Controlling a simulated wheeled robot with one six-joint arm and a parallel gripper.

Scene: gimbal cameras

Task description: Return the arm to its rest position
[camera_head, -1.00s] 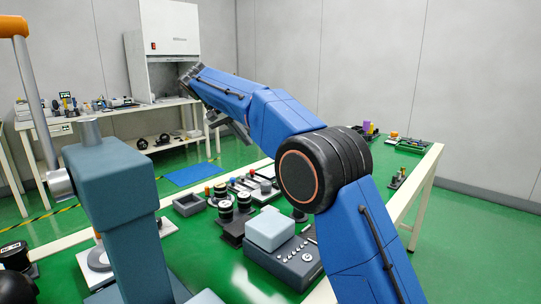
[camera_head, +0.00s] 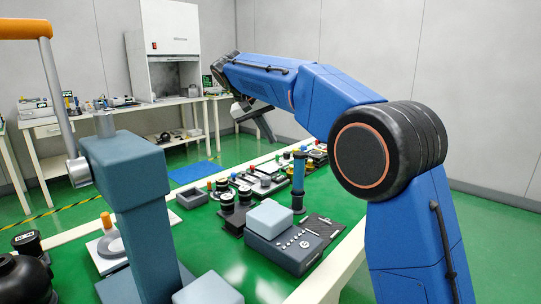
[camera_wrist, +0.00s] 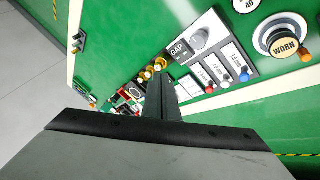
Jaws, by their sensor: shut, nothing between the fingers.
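My blue arm rises from the lower right of the head view and reaches left, bent at a large black joint. My gripper (camera_head: 266,130) hangs at the far end of the arm, above the far part of the green-topped table (camera_head: 225,262), clear of the things on it. In the wrist view the dark fingers (camera_wrist: 161,88) are together with nothing between them. Part of the gripper is hidden behind the arm in the head view.
A grey-blue press (camera_head: 125,165) with an orange-handled lever stands at the left. A device with a pale blue block (camera_head: 270,217) and a blue upright cylinder (camera_head: 299,175) are on the table. A workbench with a hood (camera_head: 165,45) stands behind.

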